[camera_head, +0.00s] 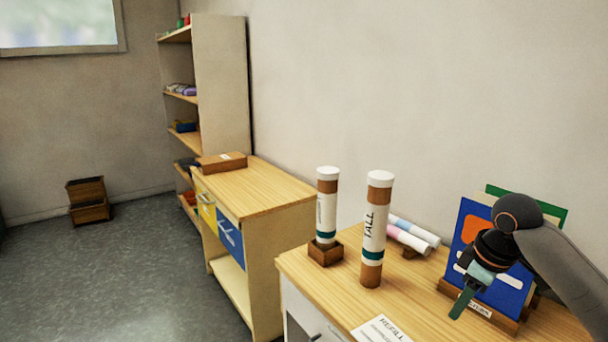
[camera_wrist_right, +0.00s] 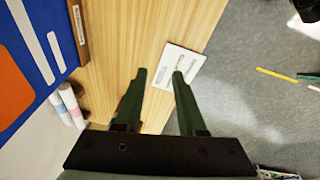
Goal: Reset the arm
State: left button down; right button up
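My right gripper (camera_head: 463,301) is in front of the blue board on the right side of the near table. In the right wrist view its two green fingers (camera_wrist_right: 160,80) are spread apart with nothing between them, above the wooden table top (camera_wrist_right: 120,50). The arm comes in from the right edge of the head view. My left gripper does not show in either view.
A tube marked TALL (camera_head: 374,230) stands near the table (camera_head: 335,287) middle. Another tube (camera_head: 326,205) stands in a wooden holder (camera_head: 325,254). Rolled papers (camera_head: 410,236) lie behind. A REFILL card (camera_head: 381,330) lies in front. The blue board (camera_head: 465,222) stands beside my arm.

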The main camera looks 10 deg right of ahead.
jog(key=s+a+f+y, duration=0.1)
jog(key=s+a+f, duration=0.4)
jog(key=a+f, duration=0.3)
jog(key=s+a+f, duration=0.5)
jog(key=a+f, duration=0.1)
jog(key=f, duration=0.4)
jog(key=s+f+m+h, duration=0.1)
jog(key=s+f+m, duration=0.15)
jog(key=s, duration=0.55)
jog(key=s+f+m, duration=0.1)
jog(key=s+m, duration=0.2)
jog(key=s, duration=0.5)
jog(key=w+a+f+t+y, duration=0.1)
jog(key=w+a+f+t, duration=0.1)
jog(key=f, duration=0.3)
jog(key=w+a+f+t+y, duration=0.1)
jog(key=w+a+f+t, duration=0.1)
jog(key=f, duration=0.4)
jog(key=shift+w+a+f+t, duration=0.15)
jog(key=shift+w+a+t, duration=0.3)
jog(key=shift+t, duration=0.75)
jog(key=shift+s, duration=0.1)
